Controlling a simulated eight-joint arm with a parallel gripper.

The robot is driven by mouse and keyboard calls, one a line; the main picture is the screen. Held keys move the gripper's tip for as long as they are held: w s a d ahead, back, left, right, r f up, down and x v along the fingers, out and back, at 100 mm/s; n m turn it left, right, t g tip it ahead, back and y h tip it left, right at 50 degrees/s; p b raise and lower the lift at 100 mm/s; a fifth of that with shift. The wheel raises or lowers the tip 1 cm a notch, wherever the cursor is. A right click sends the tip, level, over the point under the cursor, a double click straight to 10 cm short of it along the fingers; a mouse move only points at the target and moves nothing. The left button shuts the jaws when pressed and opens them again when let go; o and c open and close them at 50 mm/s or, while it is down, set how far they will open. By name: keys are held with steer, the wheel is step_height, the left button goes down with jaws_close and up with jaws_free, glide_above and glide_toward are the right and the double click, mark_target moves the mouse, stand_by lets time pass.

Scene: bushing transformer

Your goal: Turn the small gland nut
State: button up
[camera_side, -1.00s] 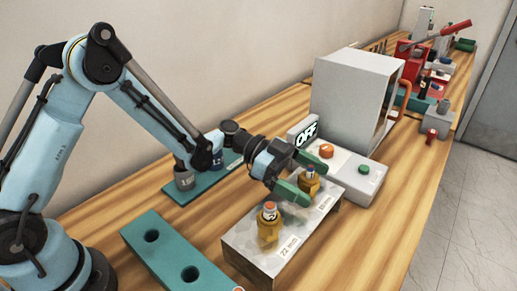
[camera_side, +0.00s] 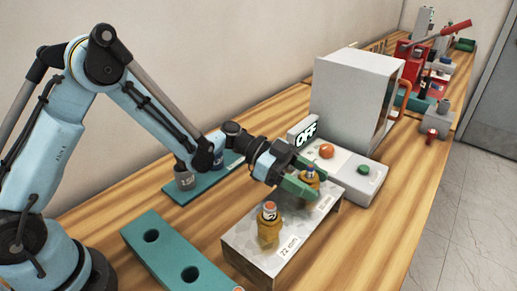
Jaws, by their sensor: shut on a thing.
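The small gland nut (camera_side: 310,177) is the brass-coloured fitting at the far end of the grey metal block (camera_side: 247,235). A blue and orange tip shows on top of it. My gripper (camera_side: 309,183), with green fingers, is shut on this nut, one finger on each side, and the fingers hide part of it. A larger brass gland nut (camera_side: 269,229) with an orange top stands upright on the near part of the block, by a "22 mm" label, apart from my gripper.
A control panel with an orange button (camera_side: 326,151), a green button (camera_side: 364,169) and an "OFF" sign (camera_side: 306,134) is just behind the block. A grey cabinet (camera_side: 350,100) stands beyond. A green plate with holes (camera_side: 172,254) lies at the near left.

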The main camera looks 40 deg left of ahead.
steer(key=shift+n+t+y, duration=0.4)
steer(key=shift+n+t, duration=0.6)
steer(key=shift+t, duration=0.3)
steer(key=shift+n+t+y, duration=0.5)
steer(key=shift+n+t, duration=0.5)
steer(key=shift+t, duration=0.2)
steer(key=shift+s+d+n+t+y, duration=0.1)
steer(key=shift+n+t+y, duration=0.3)
steer(key=shift+n+t, duration=0.15)
steer(key=shift+n+t+y, duration=0.4)
steer(key=shift+n+t, duration=0.05)
steer(key=shift+t, duration=0.1)
